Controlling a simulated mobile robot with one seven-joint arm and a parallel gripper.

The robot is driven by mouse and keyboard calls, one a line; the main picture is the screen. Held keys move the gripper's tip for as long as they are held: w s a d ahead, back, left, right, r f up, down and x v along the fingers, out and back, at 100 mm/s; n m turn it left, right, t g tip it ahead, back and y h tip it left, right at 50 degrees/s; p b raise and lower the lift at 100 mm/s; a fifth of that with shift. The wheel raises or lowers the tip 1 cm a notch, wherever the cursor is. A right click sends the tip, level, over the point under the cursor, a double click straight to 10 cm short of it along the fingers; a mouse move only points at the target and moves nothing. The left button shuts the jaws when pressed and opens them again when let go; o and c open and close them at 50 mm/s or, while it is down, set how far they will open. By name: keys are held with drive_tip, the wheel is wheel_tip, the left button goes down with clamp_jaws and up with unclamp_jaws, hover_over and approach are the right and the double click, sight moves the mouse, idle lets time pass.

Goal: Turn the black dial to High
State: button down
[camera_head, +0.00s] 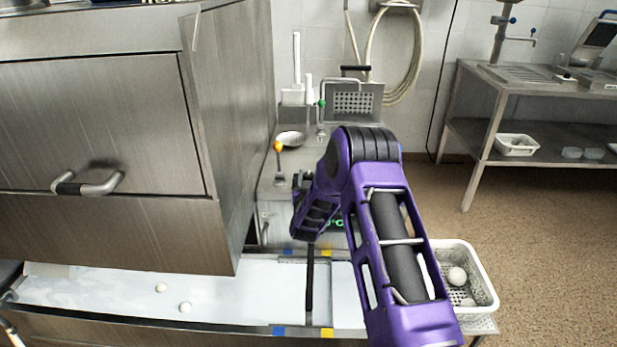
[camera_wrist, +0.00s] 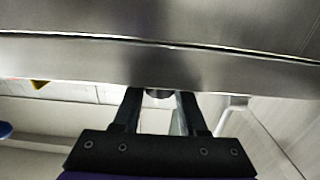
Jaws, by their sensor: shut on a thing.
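In the wrist view a small dark round piece, the black dial (camera_wrist: 160,93), sits against a steel panel (camera_wrist: 200,68). It shows only in part, at the ends of my fingers. My gripper (camera_wrist: 160,97) is shut on the dial, with one finger on each side. No marks for High can be read in either view, so I cannot tell the dial's setting. In the head view my purple arm reaches toward the steel unit (camera_head: 270,185) at the back middle and hides the dial. A green lit display shows partly behind the arm.
A large steel machine with a handle (camera_head: 88,184) fills the left. A white counter (camera_head: 230,295) with two small white balls runs in front. A perforated basket (camera_head: 480,280) with white balls stands right of my arm. The floor at right is free.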

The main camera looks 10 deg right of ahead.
sight(308, 174)
drive_tip(key=m+g+h, duration=0.2)
drive_tip(key=m+h, duration=0.1)
drive_tip(key=h, duration=0.1)
drive_tip(key=m+g+h, duration=0.1)
drive_tip(key=m+h, duration=0.1)
drive_tip(key=h, duration=0.2)
drive_tip(key=shift+f+m+g, duration=0.1)
drive_tip(key=shift+m+g, duration=0.3)
drive_tip(key=shift+h, duration=0.3)
drive_tip(key=shift+c, duration=2.2)
unclamp_jaws()
wheel_tip(308, 174, up, 10)
drive_tip(key=shift+r+p, duration=0.1)
drive_tip(key=shift+p, duration=0.65)
